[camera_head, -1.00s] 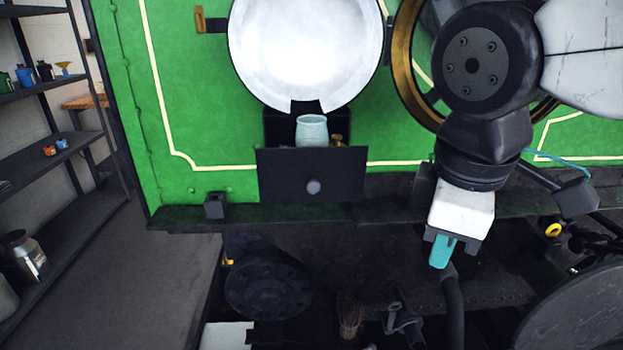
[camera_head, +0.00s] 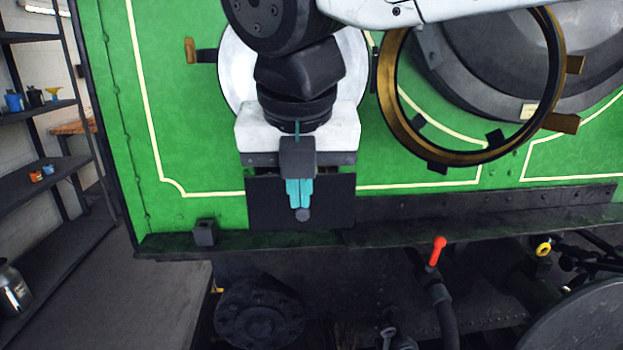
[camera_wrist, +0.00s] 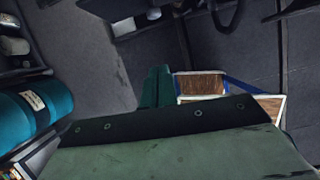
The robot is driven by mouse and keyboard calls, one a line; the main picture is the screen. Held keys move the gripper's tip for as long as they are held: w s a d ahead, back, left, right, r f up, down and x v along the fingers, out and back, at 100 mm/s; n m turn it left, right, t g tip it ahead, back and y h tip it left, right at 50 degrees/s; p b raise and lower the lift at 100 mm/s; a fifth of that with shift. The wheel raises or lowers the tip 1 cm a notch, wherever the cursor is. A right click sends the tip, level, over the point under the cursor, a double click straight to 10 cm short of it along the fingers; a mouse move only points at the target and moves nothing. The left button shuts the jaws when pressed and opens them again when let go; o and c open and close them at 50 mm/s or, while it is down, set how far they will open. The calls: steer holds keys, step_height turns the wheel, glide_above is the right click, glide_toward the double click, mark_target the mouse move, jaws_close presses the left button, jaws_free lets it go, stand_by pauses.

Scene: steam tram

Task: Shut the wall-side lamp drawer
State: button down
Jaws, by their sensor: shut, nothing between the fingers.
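A black drawer front (camera_head: 334,212) hangs below the round white lamp (camera_head: 349,72) on the green tram wall. Its round knob (camera_head: 303,215) shows just below my fingertips. My gripper (camera_head: 299,200) is shut and empty, with its teal fingers in front of the drawer front, close to the knob. I cannot tell whether they touch. My gripper and arm hide the drawer's top and inside, so how far it stands open is not clear. In the wrist view, teal fingers (camera_wrist: 158,86) show near the middle, but no drawer can be made out.
A brass-rimmed ring (camera_head: 384,110) stands right of the lamp. A dark ledge (camera_head: 400,236) runs below the drawer, with a red-handled lever (camera_head: 437,252) beneath. Shelves (camera_head: 45,180) stand at the far left. A wooden crate (camera_wrist: 205,84) shows in the wrist view.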

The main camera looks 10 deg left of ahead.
mark_target(301, 215)
steer(key=w+f, duration=0.1)
steer(key=f, duration=0.1)
steer(key=w+f, duration=0.2)
steer(key=w+a+f, duration=0.1)
steer(key=w+f, duration=0.1)
steer(key=f, duration=0.1)
steer(key=shift+w, duration=0.2)
steer(key=shift+w+r, duration=0.1)
steer(key=shift+w, duration=0.55)
